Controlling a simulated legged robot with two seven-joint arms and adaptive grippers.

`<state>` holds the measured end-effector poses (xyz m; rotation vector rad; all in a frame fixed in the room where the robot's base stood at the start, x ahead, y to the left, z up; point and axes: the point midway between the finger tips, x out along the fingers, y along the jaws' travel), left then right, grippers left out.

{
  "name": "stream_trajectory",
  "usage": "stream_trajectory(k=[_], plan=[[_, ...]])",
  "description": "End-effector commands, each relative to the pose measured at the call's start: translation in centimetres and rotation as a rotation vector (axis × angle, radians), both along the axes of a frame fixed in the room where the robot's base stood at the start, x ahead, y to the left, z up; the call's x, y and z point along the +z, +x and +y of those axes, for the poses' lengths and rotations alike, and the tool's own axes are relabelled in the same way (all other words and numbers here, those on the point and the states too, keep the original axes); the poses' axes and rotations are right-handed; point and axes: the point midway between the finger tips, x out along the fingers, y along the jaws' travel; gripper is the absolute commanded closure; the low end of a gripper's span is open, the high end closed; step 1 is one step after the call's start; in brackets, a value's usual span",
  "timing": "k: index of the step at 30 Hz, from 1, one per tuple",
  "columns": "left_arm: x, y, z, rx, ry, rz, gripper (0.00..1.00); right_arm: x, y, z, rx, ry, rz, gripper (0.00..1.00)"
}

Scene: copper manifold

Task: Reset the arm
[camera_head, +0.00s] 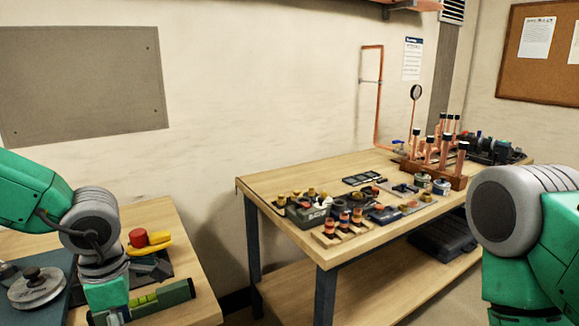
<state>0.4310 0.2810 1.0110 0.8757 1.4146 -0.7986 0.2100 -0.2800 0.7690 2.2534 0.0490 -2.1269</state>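My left arm comes in from the left, green with grey joints, and bends down over the wooden table at the lower left. Its gripper is below the picture's bottom edge or hidden. My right arm stands large at the right edge, green with a big grey joint, in front of part of the workbench. Its gripper is not in the picture. The copper manifold (435,150), with several upright black-capped pipes on a reddish-brown base, stands at the back right of the workbench (290,183).
The left table (190,240) holds a red and yellow part (149,239), a green level-like tool (160,298) and a round metal disc (36,287). The workbench carries a grey-green box (306,214), fittings and small jars. A dark case (447,247) lies on its lower shelf. A gap separates the tables.

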Motion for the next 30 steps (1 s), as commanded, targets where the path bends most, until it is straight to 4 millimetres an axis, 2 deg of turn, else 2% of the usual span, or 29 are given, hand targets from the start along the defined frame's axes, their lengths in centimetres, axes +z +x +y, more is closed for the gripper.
stream_trajectory(k=[11,14,19,23,27,30], plan=[[-7.0,-1.2,2.8,-0.281,0.212,-0.019,0.58,-1.1,0.1,0.0,-0.001,-0.001,-0.001,0.60],[-9.4,-1.7,3.7,-0.406,0.277,-0.021,0.58,-1.5,0.0,0.0,-0.001,-0.001,-0.001,0.60],[-15.0,-3.4,4.8,-0.734,0.385,-0.017,0.58,-2.5,0.0,0.0,-0.001,-0.001,-0.001,0.60],[-20.2,-6.3,4.5,-1.105,0.420,-0.005,0.58,-3.5,0.1,0.0,-0.001,0.000,-0.001,0.60],[-25.0,-11.1,3.0,-1.510,0.359,0.012,0.58,-4.5,0.1,0.0,-0.001,0.000,-0.001,0.60],[-27.5,-15.1,1.9,-1.761,0.267,0.023,0.58,-5.1,0.1,0.0,-0.001,0.000,-0.001,0.60]])
